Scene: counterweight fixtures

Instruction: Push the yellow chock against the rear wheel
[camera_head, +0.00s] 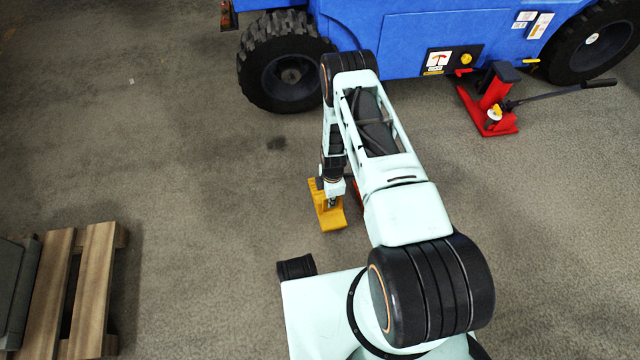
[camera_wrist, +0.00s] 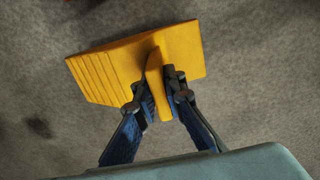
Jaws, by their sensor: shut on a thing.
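The yellow chock (camera_head: 325,212) is on the concrete floor or close above it, in front of the blue vehicle; I cannot tell if it touches the floor. In the wrist view the chock (camera_wrist: 110,75) shows its ribbed sloping face at the left and an upright grip fin in the middle. My gripper (camera_wrist: 160,88) is shut on that fin, one finger on each side. In the head view my gripper (camera_head: 333,200) is small and partly hidden by my arm. The left wheel (camera_head: 285,62) of the blue vehicle stands beyond the chock, well apart from it.
The blue vehicle (camera_head: 420,30) spans the back, with another wheel (camera_head: 598,42) at the right. A red jack (camera_head: 490,100) with a long dark handle stands beside it. A wooden pallet (camera_head: 95,290) lies at the lower left. The floor between chock and left wheel looks clear.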

